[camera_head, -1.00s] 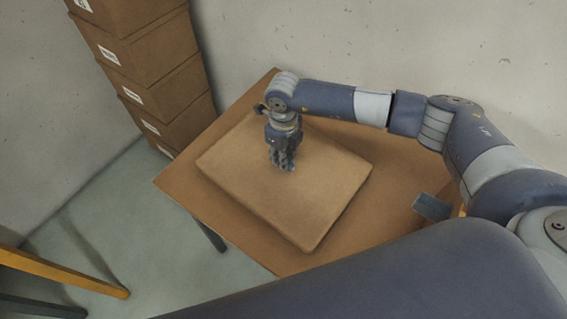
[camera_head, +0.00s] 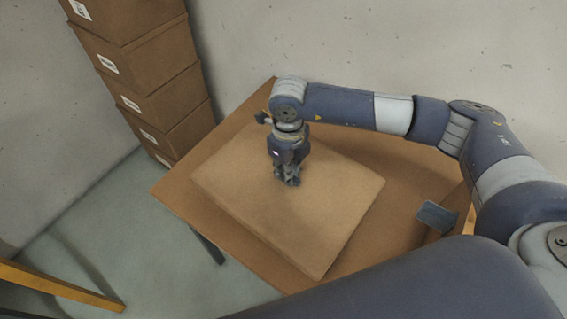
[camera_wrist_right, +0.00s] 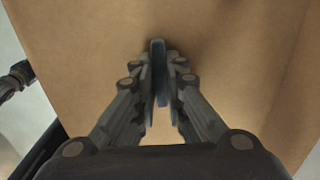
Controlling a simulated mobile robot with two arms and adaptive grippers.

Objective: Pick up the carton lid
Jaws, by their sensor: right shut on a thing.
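The carton lid (camera_head: 315,215) is a flat, plain brown rectangle over the small brown table (camera_head: 180,186). It looks held a little above the tabletop, roughly level. My right gripper (camera_head: 287,182) points down at the lid's upper middle part and is shut on it. In the right wrist view the fingers (camera_wrist_right: 160,75) close on a thin dark upright piece, with the brown lid (camera_wrist_right: 85,65) filling most of the picture behind. The fingers hide how that piece joins the lid. My left gripper is out of view.
A stack of several labelled brown boxes (camera_head: 150,62) stands on the floor left of the table. A small dark grey object (camera_head: 437,216) is at the table's right side. A yellow bar (camera_head: 60,288) shows at the lower left. A wall stands close behind.

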